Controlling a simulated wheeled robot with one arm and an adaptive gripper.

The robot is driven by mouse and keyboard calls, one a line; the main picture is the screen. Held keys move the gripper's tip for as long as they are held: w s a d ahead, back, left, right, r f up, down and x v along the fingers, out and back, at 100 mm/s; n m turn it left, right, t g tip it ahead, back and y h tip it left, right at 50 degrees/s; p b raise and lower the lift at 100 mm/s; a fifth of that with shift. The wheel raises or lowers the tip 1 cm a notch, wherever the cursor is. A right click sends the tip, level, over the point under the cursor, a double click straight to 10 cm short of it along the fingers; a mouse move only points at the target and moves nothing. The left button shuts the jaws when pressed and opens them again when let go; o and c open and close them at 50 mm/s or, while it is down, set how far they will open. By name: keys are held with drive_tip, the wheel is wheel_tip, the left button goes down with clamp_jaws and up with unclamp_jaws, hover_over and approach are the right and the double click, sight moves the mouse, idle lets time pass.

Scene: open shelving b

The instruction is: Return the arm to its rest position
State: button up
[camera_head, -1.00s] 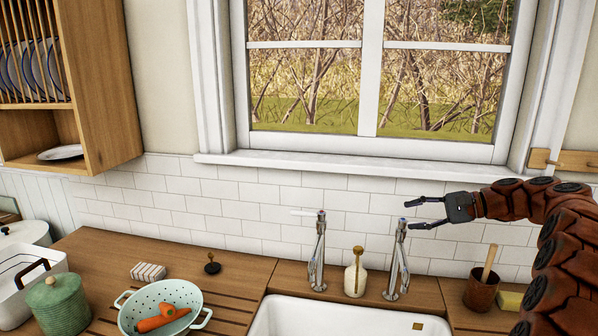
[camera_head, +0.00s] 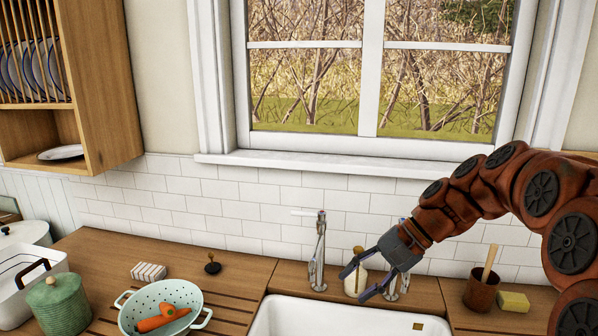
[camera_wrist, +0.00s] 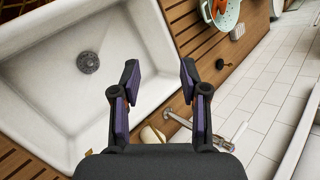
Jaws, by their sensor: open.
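My gripper (camera_head: 358,285) is open and empty in the head view. It is in the air in front of the right tap and the soap bottle, with its fingers pointing down and left over the back of the sink. My red-brown arm comes in from the right edge. In the wrist view my gripper (camera_wrist: 158,85) shows two spread dark fingers with purple pads and nothing between them. The white sink (camera_wrist: 50,70) lies below, with its drain (camera_wrist: 88,62) visible. The right tap (camera_head: 404,268) is partly hidden behind my gripper.
The left tap (camera_head: 318,255) and the soap bottle (camera_head: 361,260) stand behind the sink. A brush pot (camera_head: 481,294) and a sponge (camera_head: 513,302) are at right. A window is above.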

drive_tip(key=s+d+f+n+h, duration=0.2)
drive_tip(key=s+f+h, duration=0.1)
drive_tip(key=s, duration=0.6)
drive_tip(key=s+d+f+n+g+h, duration=0.1)
drive_tip(key=s+f, duration=0.3)
drive_tip(key=s, duration=0.6)
drive_tip(key=s+d+f+n+h, duration=0.3)
drive_tip(key=s+f+h, duration=0.1)
drive_tip(key=s, duration=0.6)
drive_tip(key=shift+d+h, duration=0.3)
